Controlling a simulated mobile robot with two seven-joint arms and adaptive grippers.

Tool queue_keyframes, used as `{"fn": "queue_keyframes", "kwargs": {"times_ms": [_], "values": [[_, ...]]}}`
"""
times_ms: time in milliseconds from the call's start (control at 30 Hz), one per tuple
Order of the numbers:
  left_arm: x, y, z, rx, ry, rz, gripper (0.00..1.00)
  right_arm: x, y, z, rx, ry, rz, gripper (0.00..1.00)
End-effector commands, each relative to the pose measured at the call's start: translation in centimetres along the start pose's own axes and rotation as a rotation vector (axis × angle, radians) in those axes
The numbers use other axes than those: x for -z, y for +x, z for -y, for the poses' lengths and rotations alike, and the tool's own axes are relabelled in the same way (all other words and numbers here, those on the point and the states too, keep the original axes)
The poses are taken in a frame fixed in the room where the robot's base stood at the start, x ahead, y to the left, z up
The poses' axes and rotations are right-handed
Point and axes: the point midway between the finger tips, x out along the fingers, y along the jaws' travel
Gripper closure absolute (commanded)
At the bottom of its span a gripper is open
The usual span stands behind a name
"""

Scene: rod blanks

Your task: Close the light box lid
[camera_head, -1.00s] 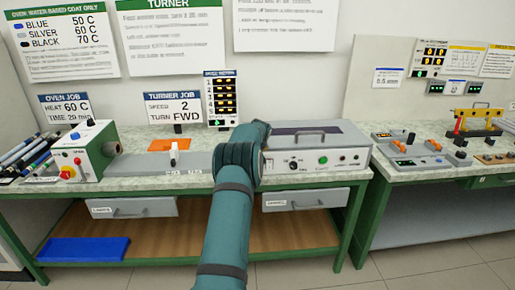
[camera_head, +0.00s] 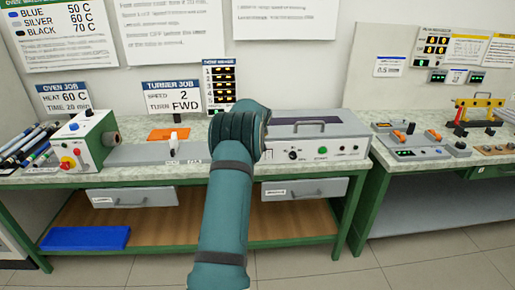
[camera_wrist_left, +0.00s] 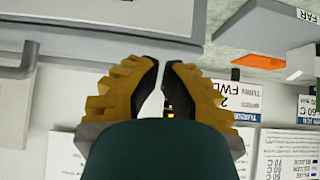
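The grey box on the middle bench, apparently the light box (camera_head: 355,150), has a flat top with a dark strip and a handle (camera_head: 297,122). I cannot tell from the head view whether its lid (camera_head: 345,122) is fully down. My left arm stands in front of the box's left end and hides it; the left gripper is hidden in the head view. In the left wrist view the gripper (camera_wrist_left: 161,62) shows its yellow-black fingers with tips almost meeting and nothing between them. A grey box surface lies beyond the tips, with a grey bar at left. My right gripper is out of view.
Pens lie at far left. Two drawers sit under the bench top, and a blue tray (camera_head: 85,238) rests on the shelf. Another bench stands at right.

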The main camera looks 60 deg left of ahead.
Motion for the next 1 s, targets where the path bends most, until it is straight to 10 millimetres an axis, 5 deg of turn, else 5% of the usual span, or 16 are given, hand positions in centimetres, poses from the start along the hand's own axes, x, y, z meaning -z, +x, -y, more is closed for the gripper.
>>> {"fn": "queue_keyframes", "kwargs": {"times_ms": [500, 1000], "values": [[-5.8, -2.6, -0.2, -0.001, 0.003, 0.000, 1.00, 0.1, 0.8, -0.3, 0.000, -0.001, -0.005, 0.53], [-7.1, -3.0, -0.3, -0.005, 0.004, 0.005, 1.00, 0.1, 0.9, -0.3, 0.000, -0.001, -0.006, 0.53]]}}
